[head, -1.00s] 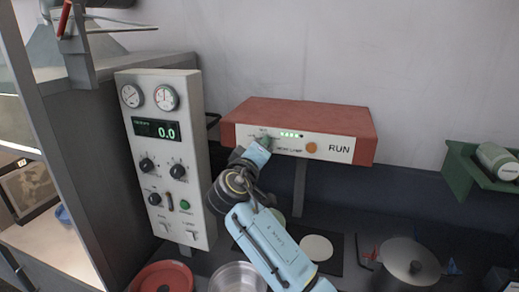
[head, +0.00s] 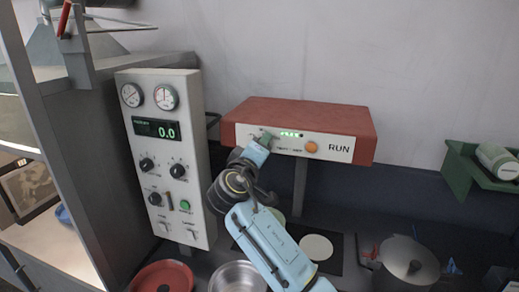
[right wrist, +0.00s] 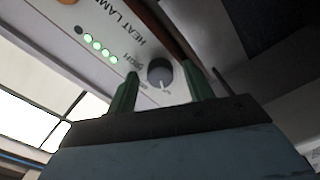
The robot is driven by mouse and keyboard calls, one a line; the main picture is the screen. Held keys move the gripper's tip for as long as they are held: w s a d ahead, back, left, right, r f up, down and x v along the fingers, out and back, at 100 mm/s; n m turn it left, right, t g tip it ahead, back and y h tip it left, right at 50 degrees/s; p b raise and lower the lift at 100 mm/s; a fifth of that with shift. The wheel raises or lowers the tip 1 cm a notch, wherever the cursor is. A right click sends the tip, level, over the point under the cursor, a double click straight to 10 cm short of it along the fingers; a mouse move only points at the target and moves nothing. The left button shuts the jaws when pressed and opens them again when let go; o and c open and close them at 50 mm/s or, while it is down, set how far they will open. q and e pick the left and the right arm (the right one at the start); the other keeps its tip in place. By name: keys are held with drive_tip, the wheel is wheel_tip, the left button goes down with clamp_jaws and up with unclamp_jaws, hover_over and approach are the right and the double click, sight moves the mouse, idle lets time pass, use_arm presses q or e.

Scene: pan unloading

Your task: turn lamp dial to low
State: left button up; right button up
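The heat lamp (head: 300,112) is a red box with a white front panel, fixed at the wall. Its grey round dial (right wrist: 159,72) has a white pointer mark toward the lower edge in the right wrist view. My right gripper (head: 264,136) is at the panel's left part and hides the dial in the head view. In the right wrist view its green fingers (right wrist: 159,84) stand apart on either side of the dial, with visible gaps. A row of green lights (right wrist: 100,44) beside the dial is lit, with one dark end light. My left gripper is not in view.
A white control panel (head: 190,100) with gauges, knobs and a 0.0 display stands left of the lamp. Below are a red pan (head: 160,268), a steel pot (head: 238,279) and a lidded dark pot (head: 408,266). A green shelf (head: 462,165) is at right.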

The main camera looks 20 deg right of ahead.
drive_tip(key=b+v, duration=0.3)
drive_tip(key=v, duration=1)
drive_tip(key=shift+b, duration=0.4)
drive_tip(key=shift+s+a, duration=0.1)
drive_tip(key=shift+s, duration=0.05)
